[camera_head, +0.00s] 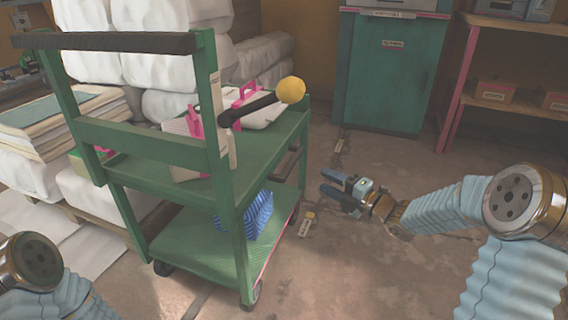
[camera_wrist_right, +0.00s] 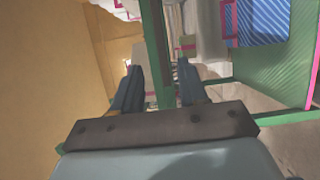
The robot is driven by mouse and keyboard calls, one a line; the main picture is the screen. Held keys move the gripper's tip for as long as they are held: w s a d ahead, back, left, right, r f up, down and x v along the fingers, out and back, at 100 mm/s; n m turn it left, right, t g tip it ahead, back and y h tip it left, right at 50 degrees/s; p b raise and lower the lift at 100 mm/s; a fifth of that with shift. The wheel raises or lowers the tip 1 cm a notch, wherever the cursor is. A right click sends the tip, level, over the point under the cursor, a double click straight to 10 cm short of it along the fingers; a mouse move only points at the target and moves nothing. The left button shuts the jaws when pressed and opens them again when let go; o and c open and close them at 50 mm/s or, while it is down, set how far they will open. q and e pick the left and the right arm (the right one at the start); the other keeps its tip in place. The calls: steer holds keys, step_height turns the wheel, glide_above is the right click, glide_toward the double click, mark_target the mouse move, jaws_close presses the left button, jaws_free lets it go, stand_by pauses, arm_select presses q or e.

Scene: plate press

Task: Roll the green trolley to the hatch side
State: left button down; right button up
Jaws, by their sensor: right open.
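The green trolley (camera_head: 140,142) stands left of centre in the head view, upright on its wheels, with a dark push bar (camera_head: 105,42) across its near top. A dark lever with a yellow knob (camera_head: 291,90) sticks out at its right. My right gripper (camera_head: 328,182) is open, low and just right of the trolley, with no object visibly held. In the right wrist view a green post (camera_wrist_right: 157,50) shows between the two fingers; I cannot tell if it lies inside the jaws or beyond them. My left arm shows at bottom left, its gripper out of frame.
A blue striped box (camera_head: 258,213) is on the trolley's lower shelf; white and pink items lie on top. White wrapped bales (camera_head: 265,55) are stacked behind and left. A green cabinet (camera_head: 385,75) and a shelf (camera_head: 515,100) stand at the back. Floor right of the trolley is mostly clear.

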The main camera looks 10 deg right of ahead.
mark_target(292, 161)
steer(key=x, duration=1.3)
steer(key=shift+a+b, duration=0.15)
steer(key=shift+b, duration=0.15)
steer(key=shift+c, duration=0.4)
jaws_close()
